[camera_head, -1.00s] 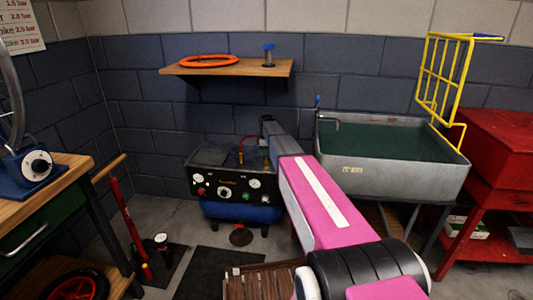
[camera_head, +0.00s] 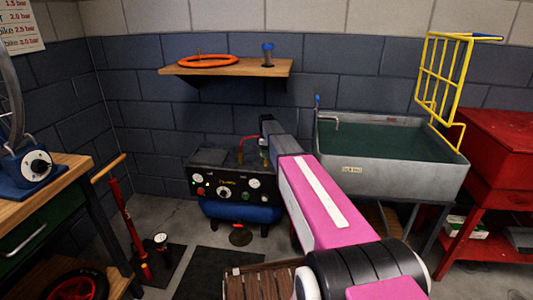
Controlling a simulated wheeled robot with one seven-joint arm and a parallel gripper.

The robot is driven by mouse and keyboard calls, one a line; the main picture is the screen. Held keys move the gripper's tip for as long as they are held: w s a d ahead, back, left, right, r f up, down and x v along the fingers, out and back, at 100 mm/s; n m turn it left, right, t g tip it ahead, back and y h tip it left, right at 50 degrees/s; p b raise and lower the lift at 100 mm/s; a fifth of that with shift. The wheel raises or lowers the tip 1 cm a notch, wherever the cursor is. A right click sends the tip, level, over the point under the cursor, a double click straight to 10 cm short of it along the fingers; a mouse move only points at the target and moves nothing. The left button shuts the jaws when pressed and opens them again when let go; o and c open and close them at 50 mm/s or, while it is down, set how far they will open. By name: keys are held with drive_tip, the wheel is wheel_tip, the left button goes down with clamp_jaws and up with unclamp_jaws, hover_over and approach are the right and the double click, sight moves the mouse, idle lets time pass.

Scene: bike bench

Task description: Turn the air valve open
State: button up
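The air compressor (camera_head: 205,185) stands on the floor against the back wall, with a dark panel of gauges and knobs above a blue tank (camera_head: 235,212). A thin red curved part (camera_head: 247,138), perhaps a hose or the valve's lever, rises from its top near the right side. I cannot tell for sure which part is the air valve. My pink and grey arm reaches in from the lower right. My gripper (camera_head: 267,150) is at the compressor's top right, close to the red part. Its fingers are small and dark, and whether they touch anything is unclear.
A wooden shelf (camera_head: 228,70) with an orange ring (camera_head: 208,61) hangs above the compressor. A grey sink (camera_head: 390,160) stands right of my arm, beside a red cabinet (camera_head: 490,155). A red floor pump (camera_head: 130,225) and a workbench (camera_head: 60,175) stand to the left.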

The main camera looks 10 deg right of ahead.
wheel_tip(320, 180, up, 11)
drive_tip(key=shift+f, duration=0.2)
drive_tip(key=shift+s, duration=0.15)
drive_tip(key=s+f+m, duration=0.4)
drive_tip(key=s+f, duration=0.1)
drive_tip(key=s, duration=0.7)
drive_tip(key=s+f+m, duration=0.5)
drive_tip(key=s+f, duration=0.1)
drive_tip(key=s, duration=0.7)
drive_tip(key=s+f+m, duration=0.4)
drive_tip(key=s+f, duration=0.1)
drive_tip(key=s, duration=0.7)
drive_tip(key=shift+s+f+m, duration=0.3)
drive_tip(key=shift+s+m, duration=0.05)
drive_tip(key=shift+m, duration=0.05)
drive_tip(key=shift+a, duration=0.1)
